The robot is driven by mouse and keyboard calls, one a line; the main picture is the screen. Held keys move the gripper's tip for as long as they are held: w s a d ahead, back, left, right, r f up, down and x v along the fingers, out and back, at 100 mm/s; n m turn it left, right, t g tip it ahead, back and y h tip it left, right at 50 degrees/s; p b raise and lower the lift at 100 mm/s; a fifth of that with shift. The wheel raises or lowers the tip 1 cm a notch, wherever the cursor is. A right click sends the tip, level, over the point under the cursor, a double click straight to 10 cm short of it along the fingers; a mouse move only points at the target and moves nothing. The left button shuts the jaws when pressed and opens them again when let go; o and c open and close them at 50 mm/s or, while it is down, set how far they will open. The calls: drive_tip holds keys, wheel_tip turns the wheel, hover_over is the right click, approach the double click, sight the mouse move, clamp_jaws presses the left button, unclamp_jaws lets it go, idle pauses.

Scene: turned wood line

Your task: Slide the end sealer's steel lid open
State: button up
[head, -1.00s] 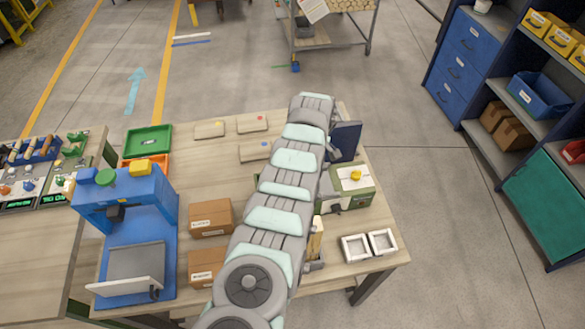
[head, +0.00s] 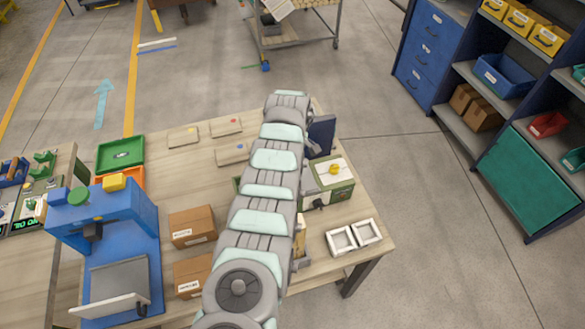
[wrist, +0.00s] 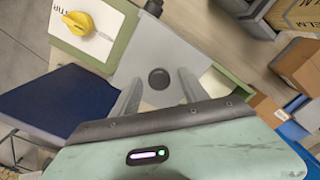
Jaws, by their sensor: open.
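The end sealer (head: 343,190) is a green-sided box with a pale top and a yellow dial, near the table's right side. In the wrist view its white dial panel (wrist: 108,20) is at the upper left. Beside it is the grey steel lid (wrist: 178,55) with a round black knob (wrist: 159,78). A pale strip shows between the lid and the green rim on the right. My gripper (wrist: 159,82) is open, with one finger on each side of the knob in the picture. I cannot tell whether they touch it.
A dark blue panel (head: 321,135) stands behind the sealer, close to my arm. Cardboard boxes (head: 191,226) and a blue press (head: 112,240) stand left of my arm. Flat wooden pieces lie at the back.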

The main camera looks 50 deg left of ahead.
wheel_tip(320, 180, up, 11)
drive_tip(key=shift+f+b, duration=0.15)
drive_tip(key=shift+b, duration=0.25)
idle(0.5)
